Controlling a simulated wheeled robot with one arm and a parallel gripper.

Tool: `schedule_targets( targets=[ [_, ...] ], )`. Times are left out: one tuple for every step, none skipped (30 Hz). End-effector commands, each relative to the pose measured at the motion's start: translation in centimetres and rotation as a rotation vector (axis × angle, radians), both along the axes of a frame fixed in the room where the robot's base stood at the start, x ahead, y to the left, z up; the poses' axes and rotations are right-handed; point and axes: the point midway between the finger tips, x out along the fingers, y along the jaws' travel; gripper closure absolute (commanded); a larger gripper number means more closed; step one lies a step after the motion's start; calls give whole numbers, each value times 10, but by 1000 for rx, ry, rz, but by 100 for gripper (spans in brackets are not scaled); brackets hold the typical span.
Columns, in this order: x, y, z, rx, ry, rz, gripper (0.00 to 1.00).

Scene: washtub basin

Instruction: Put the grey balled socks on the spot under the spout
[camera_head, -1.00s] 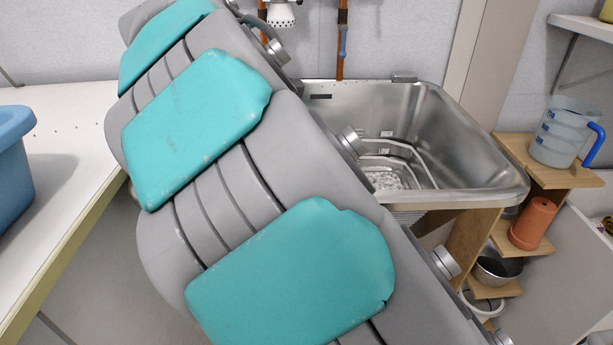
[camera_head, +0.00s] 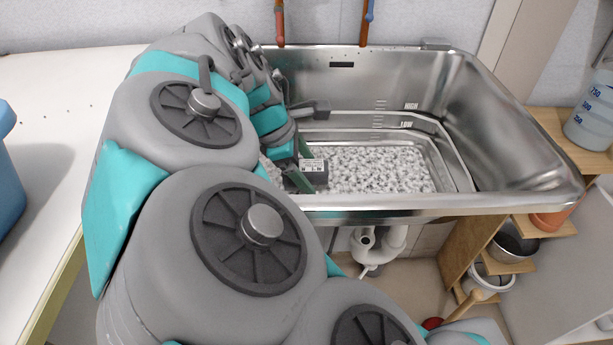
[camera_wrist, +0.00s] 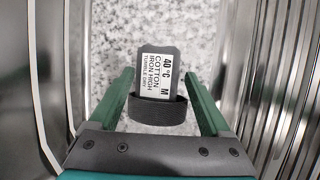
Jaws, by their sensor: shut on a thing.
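My gripper (camera_head: 300,168) reaches down into the left part of the steel basin (camera_head: 480,120). In the wrist view its two green fingers (camera_wrist: 159,78) are shut on the dark grey balled socks (camera_wrist: 157,112). A white care label with black print faces the camera. The socks also show in the head view (camera_head: 319,182), low over the speckled basin floor (camera_head: 375,168); I cannot tell if they touch it. The spout is not clearly in view, and no marked spot under it can be made out. My arm hides the basin's left end.
The basin's front rim (camera_head: 430,202) and steel walls stand close around my gripper. The speckled floor to the right is clear. A white counter (camera_head: 60,110) with a blue tub (camera_head: 12,185) lies left. Shelves with a measuring jug (camera_head: 592,112) stand right.

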Motion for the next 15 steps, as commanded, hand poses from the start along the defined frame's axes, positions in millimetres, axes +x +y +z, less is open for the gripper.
schedule_targets(
  targets=[
    [-1, 0, -7, -1, 4, 0, 82],
    [-1, 0, -12, -1, 4, 0, 82],
    [-1, -1, -18, -2, 7, -1, 82],
    [-2, -1, -22, -2, 7, -2, 82],
    [-2, -1, -25, -3, 7, -3, 82],
    [-1, -1, -27, -3, 5, -2, 82],
    [-1, -1, -27, -2, 4, -1, 82],
    [-1, -1, -27, -1, 3, -1, 82],
    [-1, 0, -27, 0, 3, -1, 82],
    [-1, 0, -27, 0, 3, -1, 82],
    [-1, 0, -27, 0, 3, -1, 82],
    [-1, 0, -27, 0, 3, -1, 82],
    [-1, 0, -27, 0, 3, -1, 82],
    [-1, 0, -28, 0, 3, 0, 82],
    [-1, 0, -29, 0, 3, 0, 82]
  ],
)
